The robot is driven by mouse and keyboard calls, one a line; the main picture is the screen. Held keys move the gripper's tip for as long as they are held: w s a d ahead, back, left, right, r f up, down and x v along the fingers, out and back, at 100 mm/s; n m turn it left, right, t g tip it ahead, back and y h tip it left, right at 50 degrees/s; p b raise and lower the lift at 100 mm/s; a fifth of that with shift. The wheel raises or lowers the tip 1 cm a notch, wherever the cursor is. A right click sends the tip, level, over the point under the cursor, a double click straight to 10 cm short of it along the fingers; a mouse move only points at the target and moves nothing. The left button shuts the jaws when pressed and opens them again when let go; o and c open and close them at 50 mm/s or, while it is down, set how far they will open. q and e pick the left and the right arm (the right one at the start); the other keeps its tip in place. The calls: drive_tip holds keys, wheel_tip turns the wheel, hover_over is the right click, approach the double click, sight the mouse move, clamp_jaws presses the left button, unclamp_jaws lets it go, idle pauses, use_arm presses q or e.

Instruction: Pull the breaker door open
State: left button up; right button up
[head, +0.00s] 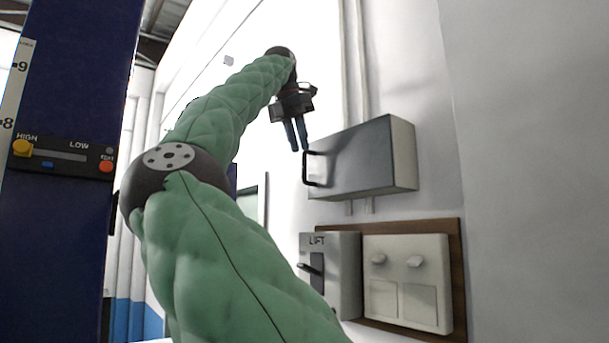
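The breaker box is a grey metal cabinet on the white wall at right centre in the head view. Its door (350,160) looks closed, with a black bar handle (306,169) on the left edge. My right gripper (300,149) points down just above and left of the handle. Its two dark blue fingers are slightly apart with nothing between them. The fingertips look close to the handle's top, but I cannot tell whether they touch it. My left gripper is not in view.
Below the breaker box, a grey LIFT switch box (343,275) with a lever and a pale panel with two knobs (408,282) sit on a brown board (456,262). A dark blue column (70,210) with HIGH/LOW controls stands at left. Vertical conduits run above the box.

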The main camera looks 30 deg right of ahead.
sight(305, 165)
drive_tip(key=shift+s+d+f, duration=0.2)
drive_tip(key=shift+s+f, duration=0.1)
drive_tip(key=shift+f, duration=0.1)
drive_tip(key=x, duration=0.3)
drive_tip(key=shift+w+d+f+p, duration=0.1)
drive_tip(key=shift+w+f+p, duration=0.2)
drive_tip(key=shift+w, duration=0.1)
drive_tip(key=shift+s+d+f+p, duration=0.15)
drive_tip(key=shift+d+f+p, duration=0.2)
drive_tip(key=shift+f, duration=0.5)
drive_tip(key=shift+d+f, duration=0.2)
drive_tip(key=shift+f, duration=0.3)
clamp_jaws()
